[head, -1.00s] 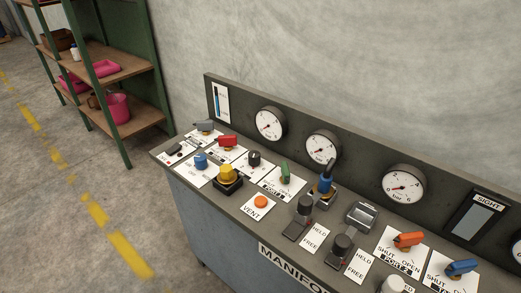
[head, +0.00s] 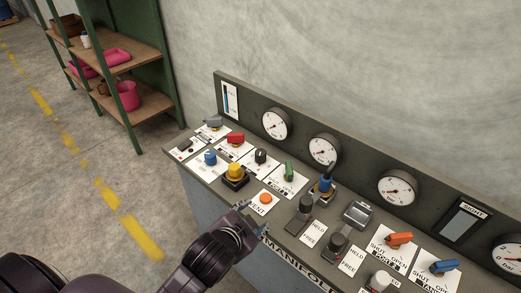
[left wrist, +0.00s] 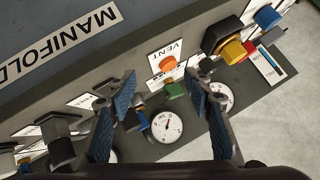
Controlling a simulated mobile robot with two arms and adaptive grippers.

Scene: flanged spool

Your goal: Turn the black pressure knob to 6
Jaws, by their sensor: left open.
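The black knob (head: 261,156) stands on a white plate on the panel's sloping top, between the red handle and the green knob. I cannot read its setting at this size. A small dark knob (left wrist: 207,66) in the left wrist view, partly behind a finger, may be the same one. My left gripper (head: 252,219) is open and empty at the panel's front edge, near the vent button and apart from the black knob. In the left wrist view its two fingers (left wrist: 160,82) are spread. My right gripper is not in view.
Close by are the orange vent button (head: 265,198), yellow knob (head: 235,172), blue knob (head: 210,157), green knob (head: 289,170) and blue-handled lever (head: 326,184). Round gauges (head: 323,150) line the upright back panel. A green shelf (head: 130,85) stands left; the floor between is clear.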

